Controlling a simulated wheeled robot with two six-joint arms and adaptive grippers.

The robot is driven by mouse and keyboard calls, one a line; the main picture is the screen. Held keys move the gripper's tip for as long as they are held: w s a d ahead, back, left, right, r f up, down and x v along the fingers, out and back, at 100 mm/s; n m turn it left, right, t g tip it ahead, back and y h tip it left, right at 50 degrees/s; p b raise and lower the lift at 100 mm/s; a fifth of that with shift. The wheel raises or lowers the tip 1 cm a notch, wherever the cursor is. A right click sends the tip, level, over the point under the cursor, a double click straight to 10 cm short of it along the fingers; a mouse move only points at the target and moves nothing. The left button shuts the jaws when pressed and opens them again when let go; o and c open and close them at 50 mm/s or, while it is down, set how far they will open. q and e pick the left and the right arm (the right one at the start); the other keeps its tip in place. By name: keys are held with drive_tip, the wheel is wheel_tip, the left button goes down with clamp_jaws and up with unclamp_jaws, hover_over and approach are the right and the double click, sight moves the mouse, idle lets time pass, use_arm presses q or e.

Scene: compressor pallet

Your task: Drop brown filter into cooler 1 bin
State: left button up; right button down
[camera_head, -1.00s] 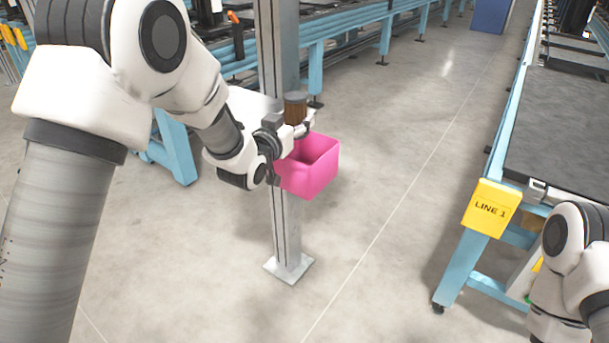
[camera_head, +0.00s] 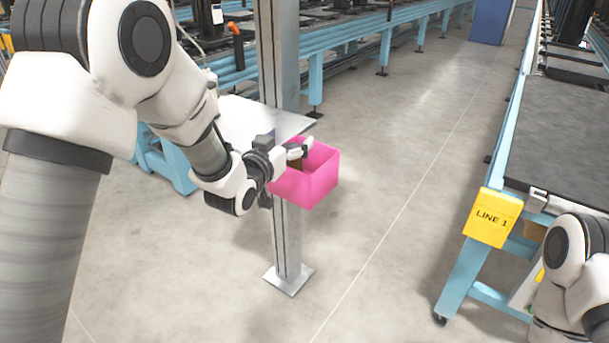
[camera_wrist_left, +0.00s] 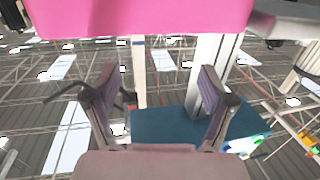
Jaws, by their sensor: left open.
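The pink bin (camera_head: 318,186) is at the middle of the head view, beside a grey post. Its pink wall (camera_wrist_left: 140,17) also crosses the top of the left wrist view. A small brown patch of the filter (camera_head: 297,164) shows inside the bin, just below my left gripper (camera_head: 297,150); most of it is hidden by the gripper and bin wall. My left gripper is at the bin's rim. In the left wrist view its two fingers (camera_wrist_left: 160,90) are spread apart with nothing between them. My right arm shows at the lower right, but its gripper does not.
The grey metal post (camera_head: 287,240) stands close by the bin. A light flat shelf (camera_head: 245,120) is behind my left forearm. A line table with a yellow LINE 1 sign (camera_head: 492,217) stands at the right. The floor between is clear.

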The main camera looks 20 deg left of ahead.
use_arm(q)
drive_tip(key=s+a, duration=0.1)
drive_tip(key=s, duration=0.7)
drive_tip(key=shift+s+a+r, duration=0.15)
drive_tip(key=shift+s+r, duration=0.1)
drive_tip(key=s+f+g+y, duration=0.1)
drive_tip(key=s+f+g, duration=0.3)
drive_tip(key=f, duration=0.8)
drive_tip(key=s+a+f+n+g, duration=0.1)
drive_tip(key=s+f+g, duration=0.1)
drive_tip(key=s+f, duration=0.65)
drive_tip(key=s+f+g+y, duration=0.1)
drive_tip(key=s+f+g, duration=0.25)
drive_tip(key=f, duration=1.05)
drive_tip(key=s+a+f+n+g, duration=0.1)
drive_tip(key=s+f+g, duration=0.25)
drive_tip(key=s, duration=0.45)
drive_tip(key=s+f+g, duration=0.3)
drive_tip(key=s+f, duration=0.2)
drive_tip(key=s, duration=0.2)
wheel_tip(320, 180, up, 14)
drive_tip(key=s+g+p, duration=0.1)
drive_tip(key=s+p, duration=0.1)
drive_tip(key=p, duration=1.2)
drive_tip(key=shift+s+a+r+y, duration=0.15)
drive_tip(key=shift+a+r+y, duration=0.15)
drive_tip(key=shift+y, duration=0.1)
